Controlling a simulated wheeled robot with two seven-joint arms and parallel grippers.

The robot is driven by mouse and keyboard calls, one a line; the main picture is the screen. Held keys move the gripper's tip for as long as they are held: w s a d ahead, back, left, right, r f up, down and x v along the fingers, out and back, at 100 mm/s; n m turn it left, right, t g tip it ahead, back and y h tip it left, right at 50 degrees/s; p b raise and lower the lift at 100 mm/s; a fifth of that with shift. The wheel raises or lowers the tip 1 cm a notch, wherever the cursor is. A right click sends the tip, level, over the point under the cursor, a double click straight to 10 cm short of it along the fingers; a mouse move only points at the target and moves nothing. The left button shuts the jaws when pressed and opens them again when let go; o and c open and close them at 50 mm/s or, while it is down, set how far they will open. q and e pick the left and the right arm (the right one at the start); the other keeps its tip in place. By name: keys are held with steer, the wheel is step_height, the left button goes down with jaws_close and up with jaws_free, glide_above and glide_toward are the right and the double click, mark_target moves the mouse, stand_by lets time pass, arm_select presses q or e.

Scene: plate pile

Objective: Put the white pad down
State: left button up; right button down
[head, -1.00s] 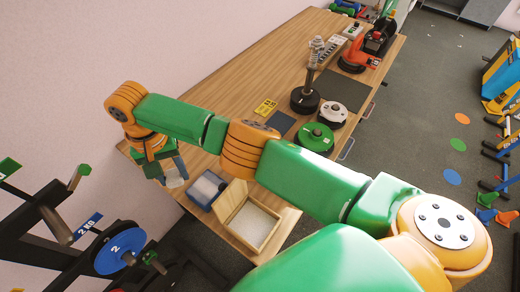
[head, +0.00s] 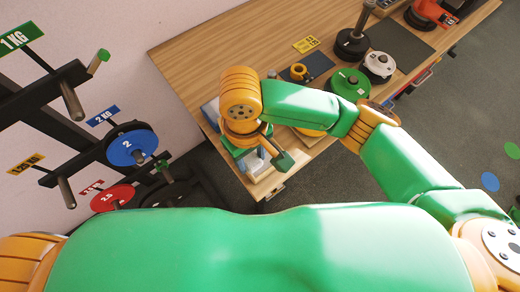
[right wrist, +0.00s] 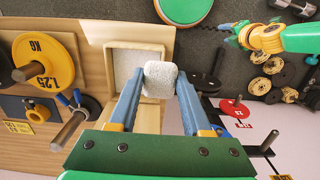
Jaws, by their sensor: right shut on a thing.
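The white pad (right wrist: 160,78) is a small rounded block with a speckled surface, held between the blue fingertips of my right gripper (right wrist: 161,84) in the right wrist view. Beyond it is an open wooden box (right wrist: 158,107) with a pale bottom, and the pad overlaps the box's right side in the picture. I cannot tell its height above the box. In the head view my right gripper (head: 262,157) points down at the table's near corner, and the pad cannot be made out there. A small gripper, apparently my left (right wrist: 236,36), shows at the upper right of the wrist view.
The wooden table (head: 215,55) holds a green plate (head: 350,83), a white plate (head: 379,65) and a yellow plate (right wrist: 43,60). A rack with a blue plate (head: 132,147) and a red plate (head: 112,197) stands left of the table. Bare tabletop lies behind my right wrist.

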steer(key=w+f, duration=0.2)
steer(key=w+d+f, duration=0.1)
steer(key=f, duration=0.1)
steer(key=w+f, duration=0.2)
steer(key=shift+w+d+f, duration=0.1)
steer(key=shift+w+d, duration=0.2)
steer(key=shift+w, duration=0.05)
step_height(320, 180, down, 3)
steer(key=shift+w+r, duration=0.1)
steer(key=shift+f, duration=0.3)
steer(key=shift+f, duration=0.2)
steer(key=shift+s+f, duration=0.2)
steer(key=shift+s, duration=0.05)
steer(key=shift+c, duration=1.7)
jaws_free()
steer(key=shift+s+d+f, duration=0.15)
steer(key=shift+f, duration=0.05)
step_height(320, 180, up, 13)
steer(key=w, duration=0.1)
steer(key=shift+w+a+r, duration=0.15)
steer(key=shift+a, duration=0.25)
